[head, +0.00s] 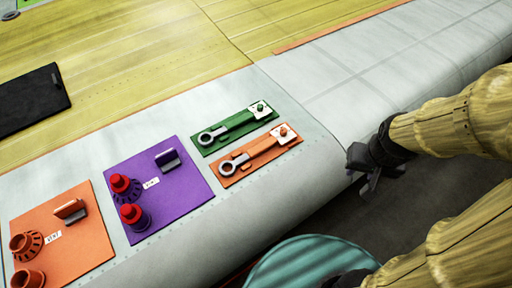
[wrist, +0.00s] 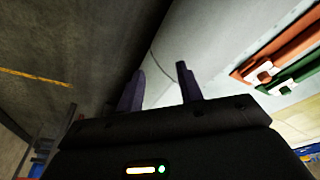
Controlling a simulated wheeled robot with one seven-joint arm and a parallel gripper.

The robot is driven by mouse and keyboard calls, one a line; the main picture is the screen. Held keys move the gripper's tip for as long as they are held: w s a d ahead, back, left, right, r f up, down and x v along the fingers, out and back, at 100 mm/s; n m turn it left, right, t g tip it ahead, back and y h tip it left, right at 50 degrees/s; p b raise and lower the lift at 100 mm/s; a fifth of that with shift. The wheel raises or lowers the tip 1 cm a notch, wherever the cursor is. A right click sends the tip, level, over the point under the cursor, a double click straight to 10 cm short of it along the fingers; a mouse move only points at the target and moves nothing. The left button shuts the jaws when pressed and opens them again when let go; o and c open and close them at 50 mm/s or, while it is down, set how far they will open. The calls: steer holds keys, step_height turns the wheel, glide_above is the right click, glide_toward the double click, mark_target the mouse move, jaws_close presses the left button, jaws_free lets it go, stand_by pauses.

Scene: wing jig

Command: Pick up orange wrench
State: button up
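The orange wrench (head: 262,152) lies on an orange base plate (head: 239,179) on the pale wing surface, its ring end to the left. A green wrench (head: 233,127) lies on a green plate just behind it. My gripper (head: 366,190) is off to the right of both, beside the wing's rounded edge and apart from the wrenches. In the wrist view my gripper (wrist: 160,88) shows two dark fingers spread apart with nothing between them. The orange plate (wrist: 280,50) is partly seen at the right edge there; the wrench itself is hard to make out.
A purple plate (head: 181,205) with two red-topped pegs and an orange plate (head: 85,247) with orange cups lie to the left. A black pad (head: 32,101) is farther back. The wing surface (head: 330,75) right of the wrenches is clear. A teal round object (head: 310,265) stands below the edge.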

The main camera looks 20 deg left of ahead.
steer(key=shift+o, duration=0.2)
steer(key=shift+o, duration=1.4)
steer(key=w+a+r+m+g, duration=0.1)
steer(key=w+a+r+m, duration=0.1)
steer(key=a, duration=0.6)
steer(key=w+a+r+m, duration=0.2)
steer(key=a+r, duration=0.3)
steer(key=a, duration=0.4)
steer(key=w+a+r+m+g, duration=0.1)
steer(key=w+a+r+m, duration=0.2)
steer(key=a, duration=0.5)
steer(key=shift+a+r+m+g, duration=0.15)
steer(key=shift+a+m+g, duration=0.2)
steer(key=shift+m, duration=0.15)
steer(key=shift+w, duration=0.15)
steer(key=p, duration=0.3)
glide_above(264, 144)
step_height(264, 144, down, 12)
steer(key=shift+f, duration=0.15)
